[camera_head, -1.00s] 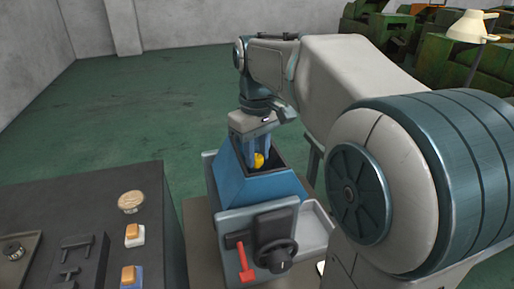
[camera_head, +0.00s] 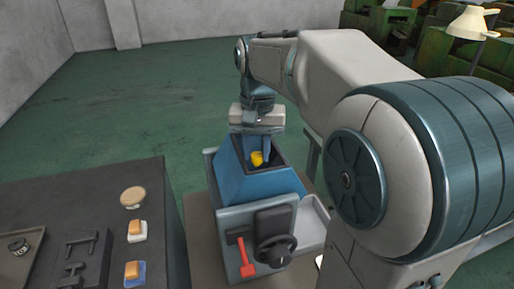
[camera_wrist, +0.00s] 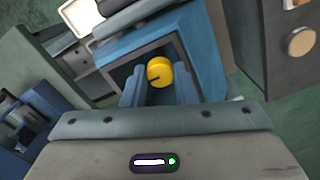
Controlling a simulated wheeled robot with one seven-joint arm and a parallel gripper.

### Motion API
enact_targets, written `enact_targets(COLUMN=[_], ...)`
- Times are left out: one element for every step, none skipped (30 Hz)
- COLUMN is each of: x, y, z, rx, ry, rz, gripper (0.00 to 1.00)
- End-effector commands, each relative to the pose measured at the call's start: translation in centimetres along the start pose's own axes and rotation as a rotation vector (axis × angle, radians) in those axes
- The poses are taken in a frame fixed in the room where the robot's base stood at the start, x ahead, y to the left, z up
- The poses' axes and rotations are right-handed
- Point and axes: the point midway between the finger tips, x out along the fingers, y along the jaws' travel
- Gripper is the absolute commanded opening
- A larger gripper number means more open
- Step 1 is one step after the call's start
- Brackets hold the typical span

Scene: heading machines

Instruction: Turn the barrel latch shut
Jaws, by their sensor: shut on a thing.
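A yellow round knob (camera_head: 257,158), likely the barrel latch, sits inside the open top of a blue tapered housing (camera_head: 245,186). The wrist view shows the knob (camera_wrist: 159,72) with a short dark line on its face. My gripper (camera_head: 256,152) reaches down into the housing from above. Its two blue-grey fingers stand on either side of the knob and are shut on it. The wrist view shows the fingers (camera_wrist: 159,84) partly hidden behind the gripper's own body. The lower part of the knob is hidden.
The housing's front plate carries a black round handwheel (camera_head: 275,251) and a red lever (camera_head: 242,255). A grey tray (camera_head: 314,229) is at its right. A dark console (camera_head: 100,200) with orange buttons stands at the left. Open green floor lies behind.

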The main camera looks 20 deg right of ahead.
Motion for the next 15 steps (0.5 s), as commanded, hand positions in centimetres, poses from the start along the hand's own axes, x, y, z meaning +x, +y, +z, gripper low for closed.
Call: enact_targets(x=[-0.09, -0.09, -0.09, -0.08, -0.08, -0.08, -0.08, -0.08, -0.07, -0.07, -0.07, -0.07, -0.07, -0.07, -0.07], y=[0.03, 0.03, 0.03, 0.03, 0.03, 0.03, 0.03, 0.03, 0.03, 0.03, 0.03, 0.03, 0.03, 0.03, 0.03], z=[-0.08, -0.08, -0.08, -0.08, -0.09, -0.09, -0.09, -0.09, -0.09, -0.09, -0.09, -0.09, -0.09, -0.09, -0.09], rx=[0.015, 0.022, 0.029, 0.034, 0.039, 0.044, 0.047, 0.049, 0.05, 0.051, 0.051, 0.052, 0.051, 0.051, 0.051], ry=[0.003, 0.003, 0.003, 0.004, 0.004, 0.004, 0.004, 0.004, 0.004, 0.004, 0.004, 0.004, 0.004, 0.004, 0.004], rz=[0.0, -0.001, -0.001, -0.001, -0.001, -0.001, -0.001, -0.001, -0.001, -0.001, -0.001, -0.001, -0.001, -0.001, -0.001], gripper=[0.03, 0.03, 0.03, 0.03, 0.03, 0.03, 0.03, 0.03, 0.03, 0.03, 0.03, 0.03, 0.03, 0.03, 0.03])
